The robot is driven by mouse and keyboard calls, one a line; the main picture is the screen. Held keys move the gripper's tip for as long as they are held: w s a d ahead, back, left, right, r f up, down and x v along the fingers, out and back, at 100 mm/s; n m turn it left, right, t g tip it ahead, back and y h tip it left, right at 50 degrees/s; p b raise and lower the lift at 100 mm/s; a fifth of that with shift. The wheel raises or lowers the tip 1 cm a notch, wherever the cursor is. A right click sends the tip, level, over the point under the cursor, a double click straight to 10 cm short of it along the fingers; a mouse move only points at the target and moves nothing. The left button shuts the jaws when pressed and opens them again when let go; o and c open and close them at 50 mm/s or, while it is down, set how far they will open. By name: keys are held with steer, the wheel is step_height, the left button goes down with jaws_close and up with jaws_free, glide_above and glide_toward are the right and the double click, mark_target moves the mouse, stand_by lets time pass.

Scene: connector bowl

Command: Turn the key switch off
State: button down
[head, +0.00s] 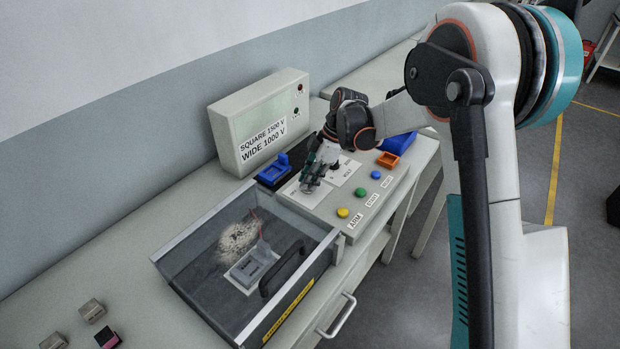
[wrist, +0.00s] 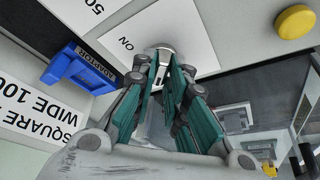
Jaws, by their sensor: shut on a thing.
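The key switch (wrist: 163,50) shows in the wrist view as a round metallic collar on a white label plate (wrist: 110,22) that reads ON beside it. Its key is mostly hidden between my fingers. My gripper (wrist: 164,78) is at the switch, with its teal-padded fingers closed on the key. In the head view my gripper (head: 309,186) is low over the left part of the grey control panel (head: 330,211) and hides the switch there. I cannot tell the key's exact angle.
A display box (head: 258,122) stands behind the panel, with a blue adaptor (head: 273,170) beside it. Yellow (head: 343,212), green (head: 358,192) and blue (head: 376,175) buttons line the panel's front. A clear-walled tray (head: 185,232) with a black handle is at left. Small blocks (head: 92,310) lie at lower left.

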steer(key=c, duration=1.6)
jaws_free()
steer(key=v, duration=1.2)
